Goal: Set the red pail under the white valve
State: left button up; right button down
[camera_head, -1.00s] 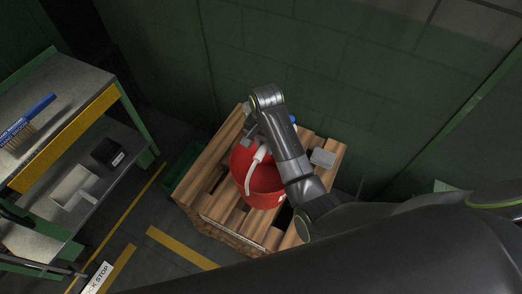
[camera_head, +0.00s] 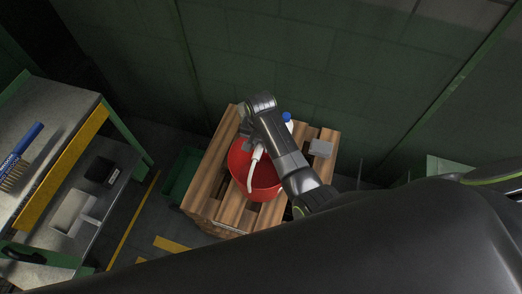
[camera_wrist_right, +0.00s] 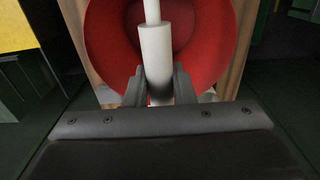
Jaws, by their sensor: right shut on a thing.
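The red pail (camera_head: 266,178) stands upright on a wooden pallet stack (camera_head: 207,180) in the head view. It has a white handle (camera_head: 254,170) with a thick grip. My right gripper (camera_head: 248,146) is over the pail's far-left rim. In the right wrist view, the fingers of my right gripper (camera_wrist_right: 158,88) are closed around the white grip (camera_wrist_right: 156,55), with the red pail (camera_wrist_right: 104,42) beyond. My left gripper is not in view. I see no white valve in these frames.
A blue-capped bottle (camera_head: 288,121) and a grey block (camera_head: 321,148) are on the pallets near the pail. A green bin (camera_head: 180,176) is left of the stack. A shelf unit (camera_head: 68,98) with a blue brush (camera_head: 22,150) stands left. A green wall (camera_head: 300,60) is behind.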

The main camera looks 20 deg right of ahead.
jog(key=shift+a+f, duration=0.1)
jog(key=shift+f, duration=2.05)
jog(key=c, duration=1.2)
grip_release()
jog(key=shift+c, duration=0.2)
